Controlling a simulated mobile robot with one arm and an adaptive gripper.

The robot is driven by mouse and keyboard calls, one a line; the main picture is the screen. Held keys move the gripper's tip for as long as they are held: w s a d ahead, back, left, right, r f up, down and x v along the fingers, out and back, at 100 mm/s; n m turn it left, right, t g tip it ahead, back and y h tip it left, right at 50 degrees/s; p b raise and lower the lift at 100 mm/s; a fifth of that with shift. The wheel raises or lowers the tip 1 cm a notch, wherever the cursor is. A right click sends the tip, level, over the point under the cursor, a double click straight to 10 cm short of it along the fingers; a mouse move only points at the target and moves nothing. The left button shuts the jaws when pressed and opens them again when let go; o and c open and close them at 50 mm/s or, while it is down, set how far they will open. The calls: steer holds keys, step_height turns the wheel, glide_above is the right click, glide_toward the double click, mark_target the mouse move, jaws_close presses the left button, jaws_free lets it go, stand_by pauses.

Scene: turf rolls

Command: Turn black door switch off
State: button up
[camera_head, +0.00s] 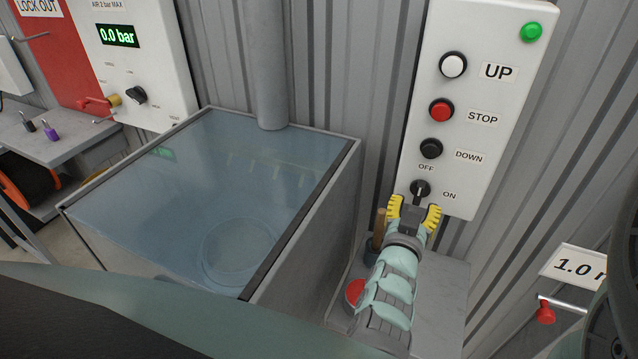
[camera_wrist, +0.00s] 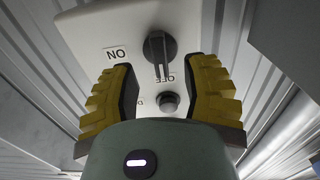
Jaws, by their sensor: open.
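The black door switch (camera_head: 420,189) is a rotary knob low on the white control panel (camera_head: 484,95), with OFF printed above it and ON to its right. It shows inverted in the wrist view (camera_wrist: 158,48). Its handle with a pale line points toward the OFF label (camera_wrist: 165,77). My gripper (camera_head: 414,208) has yellow ridged fingers and is open just below and in front of the switch. In the wrist view the fingers (camera_wrist: 160,80) stand apart on either side of the handle's line, with nothing held. I cannot tell how much depth separates the fingertips from the knob.
Above the switch are a black DOWN button (camera_head: 431,148), a red STOP button (camera_head: 441,110), a white UP button (camera_head: 453,64) and a lit green lamp (camera_head: 531,32). A glass-topped tank (camera_head: 352,160) stands left. A red button (camera_head: 354,291) lies beside my arm.

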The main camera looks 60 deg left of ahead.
steer(key=v, duration=0.7)
steer(key=shift+s+d, duration=0.1)
